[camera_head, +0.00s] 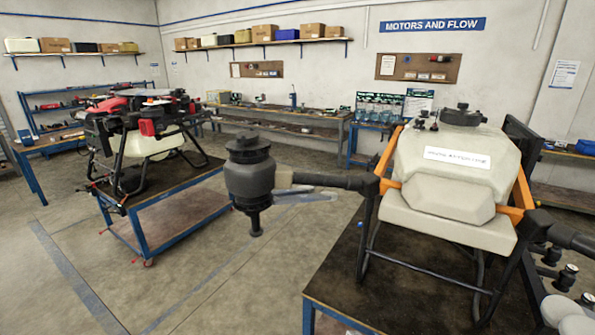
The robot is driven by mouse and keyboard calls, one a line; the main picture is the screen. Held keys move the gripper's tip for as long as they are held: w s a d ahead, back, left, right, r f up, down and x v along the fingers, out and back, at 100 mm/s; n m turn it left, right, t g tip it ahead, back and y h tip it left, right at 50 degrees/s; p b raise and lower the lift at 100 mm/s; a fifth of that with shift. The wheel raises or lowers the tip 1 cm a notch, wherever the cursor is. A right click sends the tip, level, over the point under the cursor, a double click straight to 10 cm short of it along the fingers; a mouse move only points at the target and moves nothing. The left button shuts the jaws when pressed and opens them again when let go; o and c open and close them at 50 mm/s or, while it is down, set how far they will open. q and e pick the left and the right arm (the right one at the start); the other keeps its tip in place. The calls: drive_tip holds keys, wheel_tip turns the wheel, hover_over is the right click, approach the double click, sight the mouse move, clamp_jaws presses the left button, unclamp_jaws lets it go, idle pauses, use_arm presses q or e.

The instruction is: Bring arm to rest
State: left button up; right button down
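Neither of my grippers shows in the head view. A large spray drone with a cream tank (450,175) stands on a dark-topped table (345,285) at the right. The tank has a white label and a black cap on top. A black arm (335,181) of the drone reaches left from an orange bracket. It ends in a black motor and nozzle unit (249,175) that hangs out over the floor. A second dark arm leaves the drone at the right edge, partly cut off.
Another drone (140,130) with red and black parts sits on a blue-framed cart (190,210) at the left. Workbenches (275,112) and shelves line the back wall. Bare floor (240,285) lies between cart and table. Dark fittings and pale round shapes crowd the lower right corner.

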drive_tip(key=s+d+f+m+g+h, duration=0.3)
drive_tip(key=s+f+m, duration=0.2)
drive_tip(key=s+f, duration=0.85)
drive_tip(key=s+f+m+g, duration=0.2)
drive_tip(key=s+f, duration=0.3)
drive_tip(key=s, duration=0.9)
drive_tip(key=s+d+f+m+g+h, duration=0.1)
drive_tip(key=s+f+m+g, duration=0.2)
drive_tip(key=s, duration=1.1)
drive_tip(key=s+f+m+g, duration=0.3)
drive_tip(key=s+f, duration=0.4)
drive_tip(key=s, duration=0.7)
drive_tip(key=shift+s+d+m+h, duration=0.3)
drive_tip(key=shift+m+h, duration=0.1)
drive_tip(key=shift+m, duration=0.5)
